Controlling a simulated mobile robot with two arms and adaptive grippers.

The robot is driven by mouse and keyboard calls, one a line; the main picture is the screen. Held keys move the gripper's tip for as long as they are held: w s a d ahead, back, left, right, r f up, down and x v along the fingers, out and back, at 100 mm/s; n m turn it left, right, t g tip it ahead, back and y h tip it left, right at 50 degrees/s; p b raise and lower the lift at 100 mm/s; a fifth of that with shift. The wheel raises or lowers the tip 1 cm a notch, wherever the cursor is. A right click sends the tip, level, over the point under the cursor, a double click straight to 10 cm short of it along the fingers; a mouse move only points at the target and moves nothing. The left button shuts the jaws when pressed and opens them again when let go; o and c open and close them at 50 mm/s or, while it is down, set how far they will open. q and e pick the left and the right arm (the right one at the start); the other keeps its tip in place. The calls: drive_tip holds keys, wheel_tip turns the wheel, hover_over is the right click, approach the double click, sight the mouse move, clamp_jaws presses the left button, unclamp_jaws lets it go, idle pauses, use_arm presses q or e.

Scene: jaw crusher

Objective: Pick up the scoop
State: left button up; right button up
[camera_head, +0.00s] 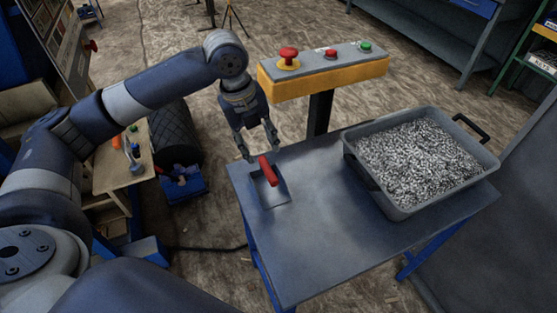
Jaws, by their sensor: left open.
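The scoop (269,171) lies at the left end of the metal table (320,245). Its red handle points up toward my gripper, and its grey metal pan rests on the tabletop. My left gripper (261,152) is open and empty, pointing down just above and behind the red handle. I cannot tell whether a finger touches the handle. My right gripper is not in view.
A grey tray (408,205) full of grey granules fills the table's right side. A yellow control box (325,80) with red and green buttons stands on a post behind the table. The table's front middle is clear.

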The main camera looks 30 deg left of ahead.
sight(265, 165)
use_arm(q)
drive_tip(key=f, duration=0.4)
drive_tip(key=shift+s+d+f, duration=0.2)
drive_tip(key=shift+d, duration=0.05)
drive_tip(key=shift+w+f, duration=0.15)
drive_tip(key=shift+f, duration=0.15)
drive_tip(key=f, duration=0.2)
drive_tip(key=w+f+p, duration=0.1)
drive_tip(key=f, duration=0.1)
drive_tip(key=shift+w+d+f, duration=0.1)
drive_tip(key=shift+d, duration=0.1)
drive_tip(key=shift+f, duration=0.3)
drive_tip(key=shift+c, duration=0.4)
drive_tip(key=c, duration=0.9)
drive_tip(key=shift+w, duration=0.1)
clamp_jaws()
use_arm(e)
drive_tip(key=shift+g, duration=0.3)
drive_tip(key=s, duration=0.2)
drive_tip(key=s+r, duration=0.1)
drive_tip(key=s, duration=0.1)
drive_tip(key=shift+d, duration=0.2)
